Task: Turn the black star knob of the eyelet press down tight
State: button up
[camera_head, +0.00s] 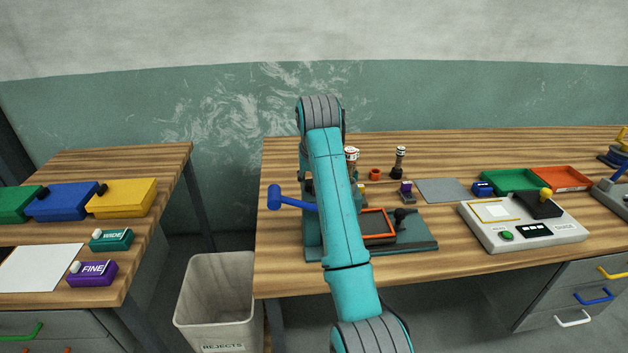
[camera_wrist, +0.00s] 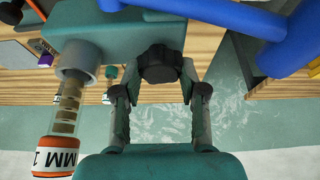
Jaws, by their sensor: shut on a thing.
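The black star knob (camera_wrist: 159,64) shows in the wrist view, at the upper middle against the teal body of the eyelet press (camera_wrist: 115,32). My gripper (camera_wrist: 158,80) is shut on the knob, with one finger on each side of it. In the head view my arm covers the knob, my gripper and the middle of the press. The teal base of the press (camera_head: 415,235) shows to the right of my arm, with an orange-framed part on it. The blue lever (camera_head: 290,202) of the press sticks out to the left. Whether the knob is tight cannot be told.
A cylinder with an orange and white label (camera_wrist: 57,152) hangs close beside my gripper in the wrist view. Blue bars (camera_wrist: 235,18) cross its upper right. A grey reject bin (camera_head: 218,300) stands between the benches. Green (camera_head: 510,180) and red trays (camera_head: 560,178) lie at the right.

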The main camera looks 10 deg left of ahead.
jog(key=m+h, duration=0.1)
jog(key=m, duration=0.3)
jog(key=shift+a+m+h, duration=0.15)
jog(key=shift+m+h, duration=0.15)
jog(key=shift+h, duration=0.1)
jog(key=m, duration=0.2)
jog(key=m+h, duration=0.1)
jog(key=m, duration=0.1)
jog(key=shift+m+h, duration=0.3)
jog(key=o, duration=1.1)
jog(key=shift+o, duration=0.2)
